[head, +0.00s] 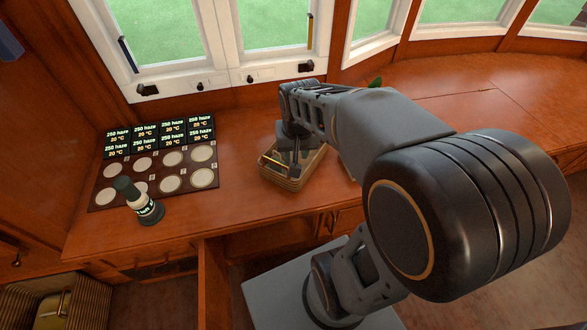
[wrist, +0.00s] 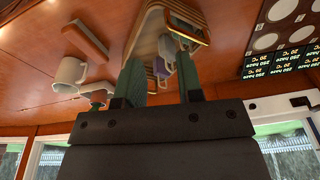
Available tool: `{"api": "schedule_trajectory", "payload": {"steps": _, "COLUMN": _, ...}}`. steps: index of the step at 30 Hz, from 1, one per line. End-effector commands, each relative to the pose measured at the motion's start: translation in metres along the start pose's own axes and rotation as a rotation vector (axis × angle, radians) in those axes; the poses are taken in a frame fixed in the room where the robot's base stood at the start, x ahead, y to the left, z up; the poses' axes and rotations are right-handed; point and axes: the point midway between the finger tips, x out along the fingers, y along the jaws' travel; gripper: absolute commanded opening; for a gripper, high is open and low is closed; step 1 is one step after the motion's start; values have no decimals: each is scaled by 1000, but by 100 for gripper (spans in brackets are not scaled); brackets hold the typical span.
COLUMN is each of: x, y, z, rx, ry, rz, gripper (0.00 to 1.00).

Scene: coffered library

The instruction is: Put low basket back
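The low basket (head: 296,183), tan with striped walls, stands on the wooden desk below the window in the head view. A light handle bar (head: 272,164) shows at its left side. In the wrist view the basket (wrist: 205,20) appears at the top, with pale and purple cup-like things (wrist: 163,55) in it. My gripper (head: 293,162) points down over the basket. In the wrist view its two green fingers (wrist: 160,82) stand apart, with the basket just beyond them. I see nothing clearly clamped between them; my arm hides the basket's far side in the head view.
A dark board with pale discs (head: 143,174) and several display tiles (head: 160,138) lies left of the basket. A white mug (wrist: 70,72) and a brown block (wrist: 85,40) sit beside the basket. A larger striped basket (head: 85,290) stands below, lower left.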

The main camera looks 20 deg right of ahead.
Motion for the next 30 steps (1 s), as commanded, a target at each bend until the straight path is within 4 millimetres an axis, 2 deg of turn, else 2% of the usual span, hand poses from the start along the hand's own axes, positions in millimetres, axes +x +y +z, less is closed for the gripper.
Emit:
{"api": "schedule_trajectory", "payload": {"steps": 1, "x": -8, "y": -6, "z": 16, "rx": -67, "ry": 22, "rz": -8, "gripper": 34}}
{"api": "schedule_trajectory", "payload": {"steps": 3, "x": -14, "y": -11, "z": 34, "rx": -152, "ry": 43, "rz": -16, "gripper": 34}}
{"api": "schedule_trajectory", "payload": {"steps": 6, "x": -19, "y": -15, "z": 53, "rx": -241, "ry": 65, "rz": -24, "gripper": 34}}
{"api": "schedule_trajectory", "payload": {"steps": 9, "x": -19, "y": -15, "z": 65, "rx": -287, "ry": 76, "rz": -26, "gripper": 38}}
{"api": "schedule_trajectory", "payload": {"steps": 13, "x": 3, "y": -3, "z": 67, "rx": -264, "ry": 10, "rz": -8, "gripper": 38}}
{"api": "schedule_trajectory", "payload": {"steps": 17, "x": 29, "y": 15, "z": 38, "rx": -171, "ry": -69, "rz": 13, "gripper": 38}}
{"api": "schedule_trajectory", "payload": {"steps": 24, "x": 77, "y": 60, "z": -41, "rx": 165, "ry": -175, "rz": 46, "gripper": 38}}
{"api": "schedule_trajectory", "payload": {"steps": 27, "x": 94, "y": 79, "z": -71, "rx": 319, "ry": -192, "rz": 60, "gripper": 38}}
{"api": "schedule_trajectory", "payload": {"steps": 30, "x": 102, "y": 91, "z": -100, "rx": 463, "ry": -188, "rz": 71, "gripper": 38}}
